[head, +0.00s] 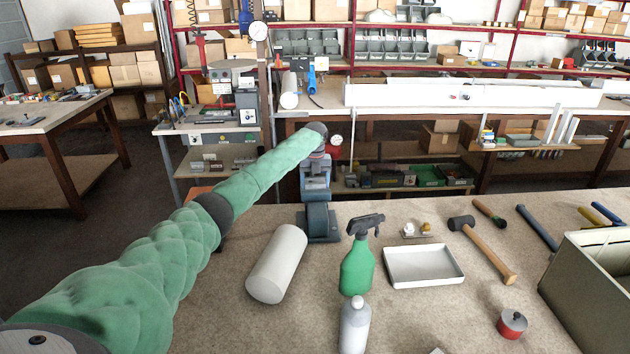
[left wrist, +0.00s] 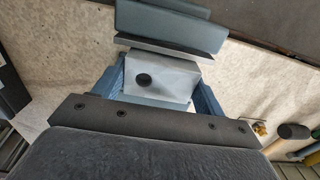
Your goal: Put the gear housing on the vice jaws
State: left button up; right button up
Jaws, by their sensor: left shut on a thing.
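The gear housing (left wrist: 158,80) is a pale grey block with a round dark hole in the left wrist view. My left gripper (left wrist: 155,88) is shut on it, with a blue finger on each side. The blue vice (head: 320,222) stands at the bench's back edge in the head view. In the left wrist view its blue and grey jaws (left wrist: 170,28) lie just beyond the housing. I cannot tell whether housing and jaws touch. In the head view my left gripper (head: 317,158) is over the vice, small and hard to make out. My right gripper is in neither view.
A pale cylinder (head: 277,264) lies left of the vice. A green spray bottle (head: 357,268) and a grey bottle (head: 354,328) stand in front. A white tray (head: 424,267), a mallet (head: 485,250) and a grey-green box (head: 592,285) are to the right.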

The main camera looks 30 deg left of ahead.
aim_at(315, 181)
pick_arm(q)
jog(key=shift+f, duration=0.15)
jog(key=o, duration=1.2)
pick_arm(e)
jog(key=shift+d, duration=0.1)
pick_arm(q)
jog(key=shift+o, duration=0.2)
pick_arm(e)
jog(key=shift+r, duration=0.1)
pick_arm(q)
jog(key=shift+r, duration=0.25)
jog(key=shift+r+b, duration=0.3)
jog(key=shift+r, duration=0.05)
notch_tip(315, 181, up, 11)
jog(key=b, duration=0.3)
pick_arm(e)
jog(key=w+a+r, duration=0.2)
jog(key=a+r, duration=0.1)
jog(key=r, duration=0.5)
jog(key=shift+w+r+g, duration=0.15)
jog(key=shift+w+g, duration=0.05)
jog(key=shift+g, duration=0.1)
pick_arm(q)
jog(key=shift+d, duration=0.1)
